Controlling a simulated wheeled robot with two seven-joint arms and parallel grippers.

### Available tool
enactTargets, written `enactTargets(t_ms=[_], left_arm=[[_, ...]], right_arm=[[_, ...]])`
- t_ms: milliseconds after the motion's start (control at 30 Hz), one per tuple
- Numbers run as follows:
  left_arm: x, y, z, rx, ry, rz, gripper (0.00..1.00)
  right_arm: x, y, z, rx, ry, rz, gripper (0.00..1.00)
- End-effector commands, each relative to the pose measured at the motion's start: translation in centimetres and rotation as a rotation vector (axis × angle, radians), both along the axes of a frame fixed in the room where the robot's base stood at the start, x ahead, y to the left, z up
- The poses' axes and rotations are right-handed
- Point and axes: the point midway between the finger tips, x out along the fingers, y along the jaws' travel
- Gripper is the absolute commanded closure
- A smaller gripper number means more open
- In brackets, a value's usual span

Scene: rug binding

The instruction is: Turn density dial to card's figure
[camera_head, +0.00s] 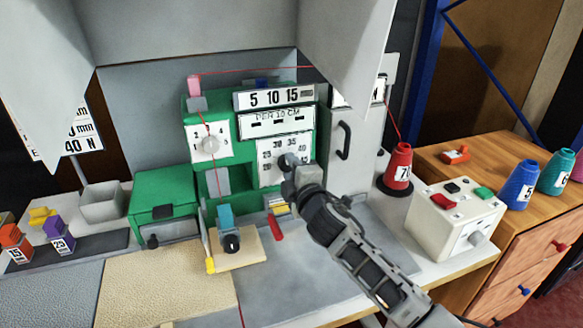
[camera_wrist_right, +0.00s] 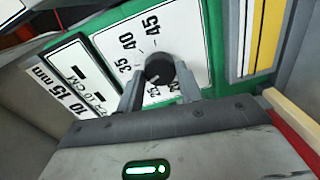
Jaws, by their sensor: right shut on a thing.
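The density dial is a dark round knob (camera_wrist_right: 158,68) on a white plate (camera_wrist_right: 115,42) with figures from about 25 to 45. In the head view, the plate (camera_head: 268,176) is on the front of the green machine (camera_head: 165,190). My right gripper (camera_wrist_right: 160,86) is shut on the knob, a finger on each side; in the head view it reaches the dial from the lower right. A small light mark shows on the knob's lower side, but its exact figure is unclear. A white card (camera_head: 84,143) at the left reads "40 N"; a pale grey panel hides part of it. My left gripper is not in view.
Another white dial (camera_head: 210,143) is left of the density dial. A red thread cone (camera_head: 398,165) and a white button box (camera_head: 455,220) stand to the right. A small blue-topped part (camera_head: 226,222) and a red lever (camera_head: 274,228) sit below the dial.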

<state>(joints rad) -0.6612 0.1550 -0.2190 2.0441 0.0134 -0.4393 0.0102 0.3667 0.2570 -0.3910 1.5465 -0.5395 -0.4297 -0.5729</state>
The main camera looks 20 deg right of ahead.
Motion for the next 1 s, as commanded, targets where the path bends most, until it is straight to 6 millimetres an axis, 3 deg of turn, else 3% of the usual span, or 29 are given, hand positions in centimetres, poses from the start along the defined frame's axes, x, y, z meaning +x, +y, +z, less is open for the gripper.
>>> enactTargets(t_ms=[467,500,567,867,1000], left_arm=[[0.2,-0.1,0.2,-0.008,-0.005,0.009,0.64],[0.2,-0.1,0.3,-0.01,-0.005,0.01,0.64],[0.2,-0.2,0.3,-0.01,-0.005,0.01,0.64],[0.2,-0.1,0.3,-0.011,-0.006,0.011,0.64],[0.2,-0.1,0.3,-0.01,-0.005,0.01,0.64]], right_arm=[[0.0,0.0,0.0,-0.015,0.001,-0.001,0.87],[0.0,0.0,0.0,-0.014,0.001,-0.001,0.61],[0.0,0.0,0.0,-0.014,0.001,-0.001,0.45],[-0.1,0.0,0.0,-0.014,-0.001,0.0,0.42],[-1.0,-0.1,0.0,-0.014,0.001,-0.001,0.42]])
